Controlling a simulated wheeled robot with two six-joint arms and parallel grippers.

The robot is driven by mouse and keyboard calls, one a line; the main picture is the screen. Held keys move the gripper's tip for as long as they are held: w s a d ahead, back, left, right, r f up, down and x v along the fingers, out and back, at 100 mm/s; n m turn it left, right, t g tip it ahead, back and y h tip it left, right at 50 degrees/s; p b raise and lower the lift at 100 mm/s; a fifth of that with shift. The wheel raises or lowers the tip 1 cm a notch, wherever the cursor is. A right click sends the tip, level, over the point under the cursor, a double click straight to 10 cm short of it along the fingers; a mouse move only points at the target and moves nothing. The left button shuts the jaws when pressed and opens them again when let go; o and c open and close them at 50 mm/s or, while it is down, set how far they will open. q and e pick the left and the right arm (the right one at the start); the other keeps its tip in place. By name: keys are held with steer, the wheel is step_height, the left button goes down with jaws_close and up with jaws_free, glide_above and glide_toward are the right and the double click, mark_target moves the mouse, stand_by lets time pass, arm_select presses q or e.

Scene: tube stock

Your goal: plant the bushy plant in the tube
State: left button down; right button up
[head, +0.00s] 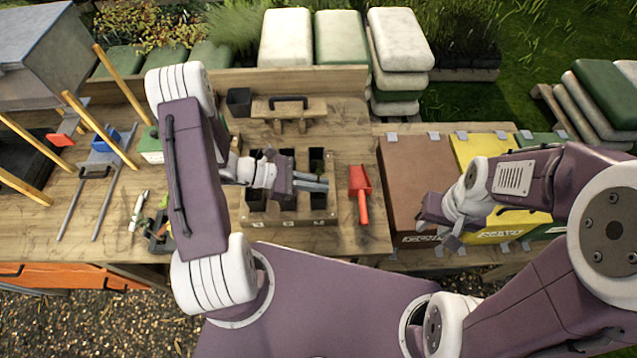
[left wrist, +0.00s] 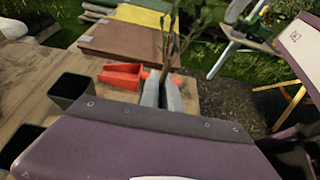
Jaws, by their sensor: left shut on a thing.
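My left gripper (head: 322,184) is over the right side of a wooden rack (head: 331,216) of square black tubes. It is shut on a thin leafy plant; the plant (left wrist: 170,45) rises from between the grey fingertips (left wrist: 162,93) in the left wrist view. In the head view a little dark green shows beside the fingers, and the plant's lower end is hidden. Black tubes of the rack (head: 256,199) stand in rows; one tube (left wrist: 73,86) looks empty in the left wrist view. My right gripper (head: 440,228) hangs by the brown bag, its jaw opening unclear.
A red scoop (head: 360,190) lies right of the rack. Brown (head: 405,180) and yellow (head: 478,148) bags lie further right. A lone black pot (head: 239,101) and a wooden tool with a dark handle (head: 289,106) are behind. Small tools (head: 160,228) lie left.

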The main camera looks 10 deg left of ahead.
arm_select(q)
steer(key=shift+f, duration=0.15)
steer(key=shift+f+b, duration=0.7)
steer(key=c, duration=1.5)
jaws_free()
steer(key=c, duration=0.5)
steer(key=shift+o, duration=0.2)
steer(key=shift+r, duration=0.1)
